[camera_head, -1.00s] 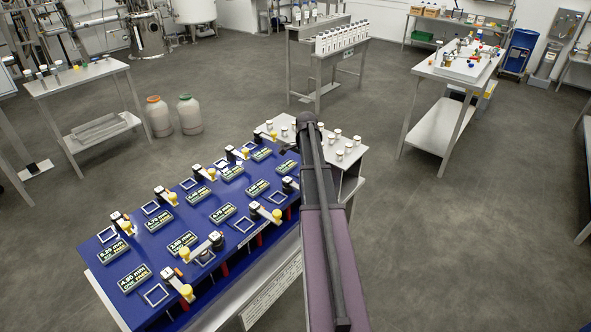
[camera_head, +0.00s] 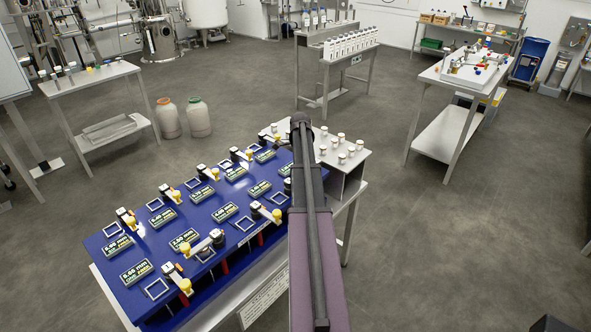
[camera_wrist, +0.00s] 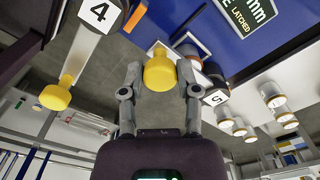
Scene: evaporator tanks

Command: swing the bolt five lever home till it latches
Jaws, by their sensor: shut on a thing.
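In the wrist view, my gripper (camera_wrist: 160,78) has its two grey fingers closed around a yellow knob (camera_wrist: 160,72). The knob belongs to the lever beside the black hub with the white tag "5" (camera_wrist: 215,97). Part of the lever is hidden by the knob and fingers. A display (camera_wrist: 245,18) near it shows "mm" and "LATCHED"; I cannot tell which bolt it belongs to. In the head view, my arm hides the gripper and most of that lever at the right end of the blue panel (camera_head: 215,210).
The lever tagged "4" (camera_wrist: 98,12), with its yellow knob (camera_wrist: 57,95), is left of my gripper in the wrist view. Several other levers stand on the panel. A small table with white-capped bottles (camera_head: 345,160) is beyond my arm. Open floor lies to the right.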

